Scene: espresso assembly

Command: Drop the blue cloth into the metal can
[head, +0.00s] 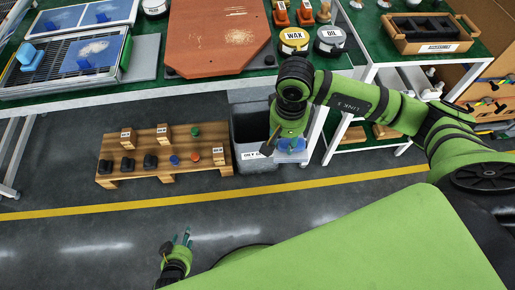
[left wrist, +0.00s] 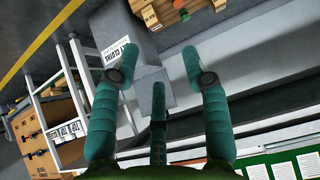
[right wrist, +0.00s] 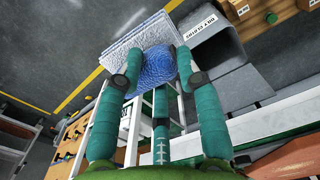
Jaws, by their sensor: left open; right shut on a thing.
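The blue cloth (right wrist: 158,66) is gripped between the fingers of my right gripper (right wrist: 158,62), which is shut on it. In the head view the cloth (head: 292,144) shows below my right gripper (head: 288,140), close to the right side of the metal can. The metal can (head: 255,160) is a grey, open-topped bin with a white label, standing on the floor. It also shows in the right wrist view (right wrist: 212,62), right of the cloth, and in the left wrist view (left wrist: 125,40). My left gripper (head: 178,242) is open and empty, low over the floor, left of the can.
A pale textured sheet (right wrist: 128,42) lies behind the cloth. A low wooden bench (head: 140,150) with knobs and blocks stands left of the can. Worktables stand behind, with a reddish-brown board (head: 215,35) and tins (head: 293,40). The floor in front is clear.

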